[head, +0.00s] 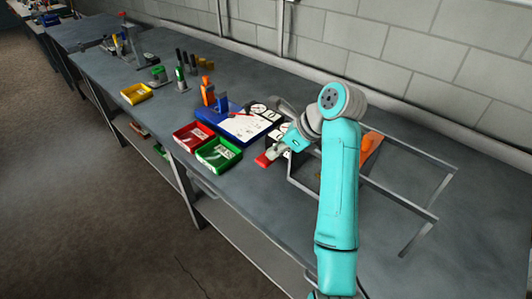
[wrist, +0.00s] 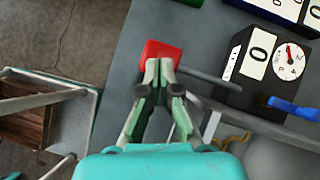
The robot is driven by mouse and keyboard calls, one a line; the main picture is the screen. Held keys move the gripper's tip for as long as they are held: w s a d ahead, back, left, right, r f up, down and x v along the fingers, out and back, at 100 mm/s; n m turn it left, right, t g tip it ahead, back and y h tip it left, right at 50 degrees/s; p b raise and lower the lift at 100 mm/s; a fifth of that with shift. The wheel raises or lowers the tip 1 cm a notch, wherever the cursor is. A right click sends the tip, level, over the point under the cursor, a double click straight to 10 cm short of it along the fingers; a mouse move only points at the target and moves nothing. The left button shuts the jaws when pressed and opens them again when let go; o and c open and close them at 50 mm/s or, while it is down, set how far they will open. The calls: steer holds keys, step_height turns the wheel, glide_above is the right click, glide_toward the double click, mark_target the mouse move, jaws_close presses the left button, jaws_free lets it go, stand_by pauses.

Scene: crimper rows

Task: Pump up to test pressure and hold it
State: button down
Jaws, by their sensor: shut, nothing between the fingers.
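My gripper (wrist: 159,68) has its fingers together, right at the red grip (wrist: 161,50) on the end of a grey lever; I cannot tell whether they touch. The head view also shows the red grip (head: 263,160) at the bench's front side, beside my gripper (head: 274,153). The lever runs towards a black box (wrist: 238,90) with a card reading 0 and a round gauge (wrist: 289,61) with a red needle; its scale is too small to read. A blue lever (wrist: 293,107) sticks out by the box. In the head view, my arm partly hides this equipment.
A red bin (head: 193,136) and a green bin (head: 218,154) stand left of the grip. A blue board (head: 206,113) with a white sheet lies behind them. A metal frame (head: 400,200) and an orange part (head: 370,146) are right of my arm. The front right bench is clear.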

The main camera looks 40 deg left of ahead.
steer(key=shift+a+f, duration=0.2)
steer(key=shift+f, duration=0.05)
